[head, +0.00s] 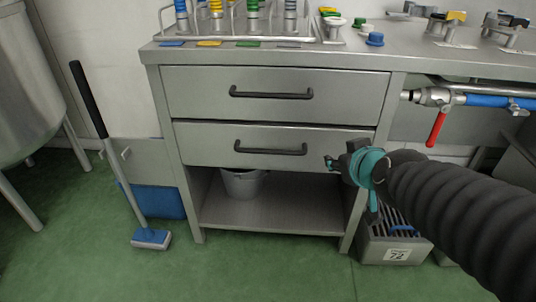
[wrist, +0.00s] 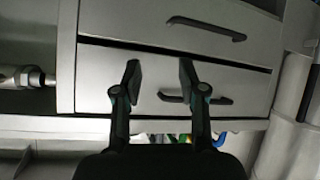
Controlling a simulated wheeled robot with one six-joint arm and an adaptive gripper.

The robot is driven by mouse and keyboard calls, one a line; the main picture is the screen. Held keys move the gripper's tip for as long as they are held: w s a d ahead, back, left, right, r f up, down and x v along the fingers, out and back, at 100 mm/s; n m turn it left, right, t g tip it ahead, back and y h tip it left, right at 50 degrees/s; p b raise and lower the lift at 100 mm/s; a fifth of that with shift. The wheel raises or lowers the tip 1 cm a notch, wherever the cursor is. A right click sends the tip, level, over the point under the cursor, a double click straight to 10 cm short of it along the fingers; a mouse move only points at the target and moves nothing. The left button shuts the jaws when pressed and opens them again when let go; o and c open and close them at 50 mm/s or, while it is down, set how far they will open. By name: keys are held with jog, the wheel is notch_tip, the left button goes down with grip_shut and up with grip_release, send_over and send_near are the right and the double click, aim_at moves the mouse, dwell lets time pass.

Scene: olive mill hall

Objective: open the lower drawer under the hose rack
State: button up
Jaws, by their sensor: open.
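The lower drawer (head: 215,148) is a grey metal front with a black bar handle (head: 270,149), below the upper drawer (head: 215,90) in the head view. It looks shut or nearly so, with a dark gap along its top. My gripper (head: 336,164) is in front of its right end, right of the handle and apart from it. The wrist view is upside down: the lower drawer (wrist: 130,22) and its handle (wrist: 207,28) are at the top. My open, empty gripper (wrist: 159,78) there overlaps the upper drawer's front; its right finger partly covers the upper handle (wrist: 222,100).
The hose rack (head: 265,40) stands on the counter above. A bucket (head: 241,183) sits on the open shelf below the drawers. A brush (head: 150,238) leans at the left, and a grey crate (head: 392,250) stands at the right. The green floor in front is clear.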

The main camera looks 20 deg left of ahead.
jog(key=w+a+f+n+t+b, duration=0.25)
jog(key=w+a, duration=0.35)
jog(key=a, duration=0.5)
jog(key=n+t+h+b, duration=0.2)
jog(key=n+t+h, duration=0.4)
jog(key=t+h, duration=0.15)
send_near(268, 151)
jog(key=shift+g+h, duration=0.25)
jog(key=shift+g, duration=0.15)
jog(key=x, duration=0.7)
jog(key=b+x, duration=0.1)
jog(key=x, duration=0.2)
jog(key=shift+w+a, duration=0.25)
jog(key=shift+a, duration=0.05)
grip_shut()
